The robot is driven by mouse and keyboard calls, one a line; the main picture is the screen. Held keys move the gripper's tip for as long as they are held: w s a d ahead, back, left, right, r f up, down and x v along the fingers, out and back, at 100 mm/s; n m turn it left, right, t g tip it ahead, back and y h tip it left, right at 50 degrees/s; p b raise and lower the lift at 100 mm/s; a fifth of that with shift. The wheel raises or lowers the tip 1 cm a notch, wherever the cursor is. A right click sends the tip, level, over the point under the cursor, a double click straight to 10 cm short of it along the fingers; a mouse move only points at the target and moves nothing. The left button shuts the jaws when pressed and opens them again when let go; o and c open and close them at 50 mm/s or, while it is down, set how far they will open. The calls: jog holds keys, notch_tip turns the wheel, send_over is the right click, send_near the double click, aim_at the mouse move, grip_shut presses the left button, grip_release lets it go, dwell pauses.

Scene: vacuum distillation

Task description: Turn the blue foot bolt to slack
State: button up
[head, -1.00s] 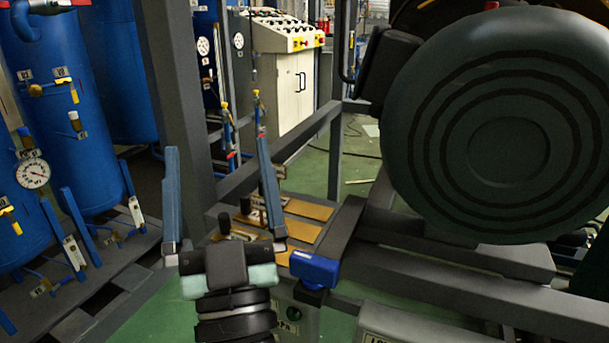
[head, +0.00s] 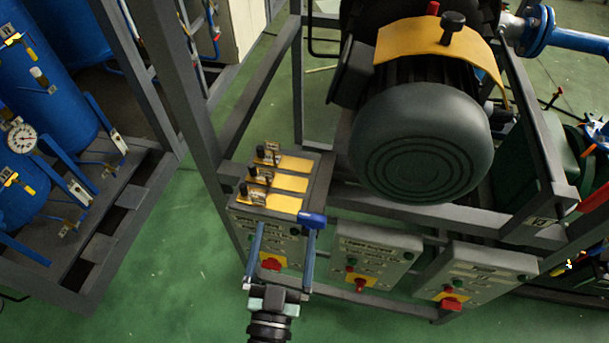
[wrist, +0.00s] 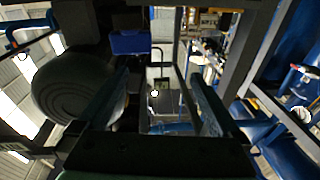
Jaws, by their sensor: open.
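The blue foot bolt appears to be the small blue block (head: 312,220) at the front right corner of the shelf with yellow plates, beneath the motor. My gripper (head: 285,230) is open and empty, with its two long blue-grey fingers pointing up the picture. In the head view the right fingertip overlaps the lower edge of the block; I cannot tell whether they touch. In the wrist view the blue block (wrist: 129,42) shows beyond the left finger of my gripper (wrist: 160,75), outside the gap between the fingers.
The large dark motor (head: 420,145) sits on the grey frame to the right. Black-knobbed parts stand on the yellow plates (head: 275,202). Control boxes with red switches (head: 372,252) hang below. Blue tanks (head: 50,105) stand at left. Green floor (head: 180,250) is clear at lower left.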

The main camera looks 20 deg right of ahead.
aim_at(313, 213)
jog(key=s+d+f+g+h+p, duration=0.1)
jog(key=s+g+p, duration=0.1)
jog(key=s, duration=0.2)
jog(key=x, duration=1.2)
jog(key=shift+w+d+f+p, duration=0.15)
jog(key=shift+d+f+p, duration=0.1)
jog(key=shift+p, duration=0.1)
jog(key=c, duration=1.4)
